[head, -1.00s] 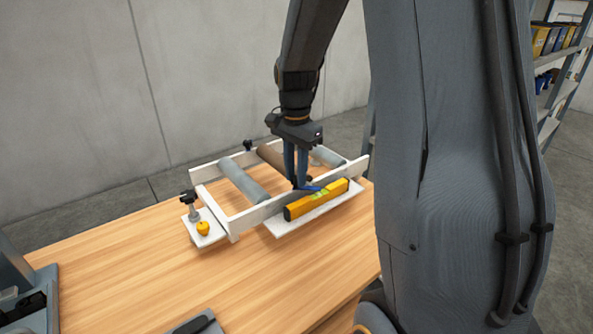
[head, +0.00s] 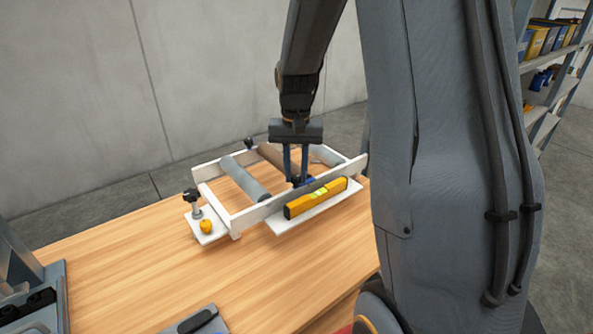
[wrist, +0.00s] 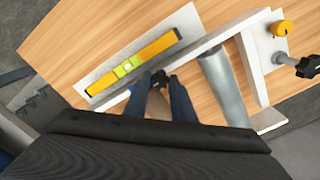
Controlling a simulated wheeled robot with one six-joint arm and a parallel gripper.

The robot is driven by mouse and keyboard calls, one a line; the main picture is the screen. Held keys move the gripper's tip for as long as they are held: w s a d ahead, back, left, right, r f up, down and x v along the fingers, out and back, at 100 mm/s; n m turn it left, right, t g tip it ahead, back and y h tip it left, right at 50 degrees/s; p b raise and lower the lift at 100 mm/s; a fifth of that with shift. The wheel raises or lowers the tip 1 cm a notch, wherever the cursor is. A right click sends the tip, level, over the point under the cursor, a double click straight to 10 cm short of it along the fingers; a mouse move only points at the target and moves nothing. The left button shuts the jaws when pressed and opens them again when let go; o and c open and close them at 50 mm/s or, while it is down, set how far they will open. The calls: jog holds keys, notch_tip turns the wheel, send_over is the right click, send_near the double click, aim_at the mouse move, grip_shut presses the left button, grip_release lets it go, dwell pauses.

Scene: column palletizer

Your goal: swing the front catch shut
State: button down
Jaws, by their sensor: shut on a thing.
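The front catch is a small blue lever (head: 308,182) with a black knob (wrist: 158,78), on the near rail of a white roller frame (head: 262,208). My gripper (head: 297,180) points down over this rail. Its two fingers are shut on the catch's knob, which shows between the fingertips in the wrist view (wrist: 160,84). Part of the blue lever shows just left of the fingers there. The fingers hide much of the catch, so I cannot tell its exact angle.
A yellow spirit level (head: 316,198) lies on a white plate (head: 285,226) close in front of the rail. Grey rollers (head: 245,178) lie across the frame. A black knob (head: 190,195) and a yellow knob (head: 206,227) stand at the left.

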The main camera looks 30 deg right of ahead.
aim_at(296, 177)
jog(key=shift+w+r, duration=0.1)
dwell(0.4)
jog(key=c, duration=1.5)
grip_release()
notch_tip(296, 177, up, 8)
jog(key=shift+f+b, duration=0.1)
jog(key=shift+b, duration=1.05)
jog(key=shift+f, duration=0.1)
